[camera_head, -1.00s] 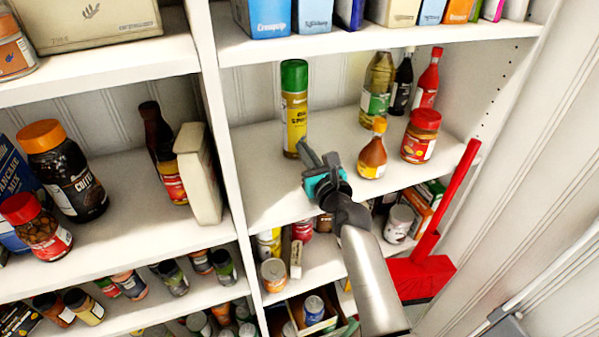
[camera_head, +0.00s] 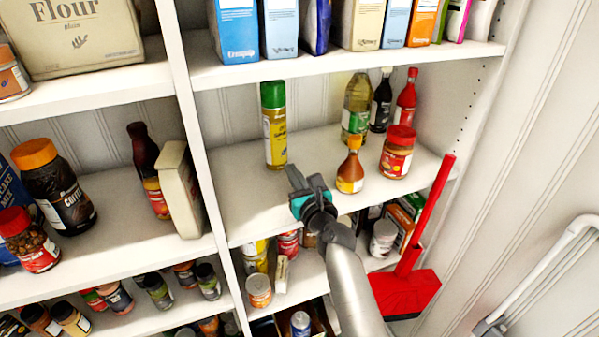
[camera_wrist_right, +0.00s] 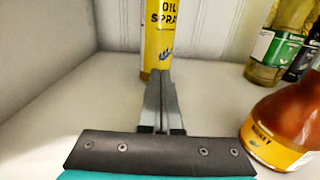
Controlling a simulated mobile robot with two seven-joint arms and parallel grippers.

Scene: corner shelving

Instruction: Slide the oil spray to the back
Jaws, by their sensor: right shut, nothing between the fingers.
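The oil spray (camera_head: 275,138) is a yellow can with a green cap. It stands upright on the middle shelf (camera_head: 235,190), toward the back panel. In the right wrist view the can (camera_wrist_right: 158,38) is straight beyond the fingertips, its top cut off by the frame. My right gripper (camera_head: 294,176) is shut and empty, just in front of the can's base and slightly right of it. Its closed fingers (camera_wrist_right: 161,82) point at the can and overlap its lower edge in the wrist view; contact cannot be told. My left gripper is not in view.
A honey-coloured bottle (camera_head: 350,172) stands close right of my right gripper, with a red-lidded jar (camera_head: 397,152) beyond it. An oil bottle (camera_head: 356,108) and two sauce bottles stand at the back right. A vertical divider (camera_head: 190,110) bounds the left; the shelf between it and the can is bare.

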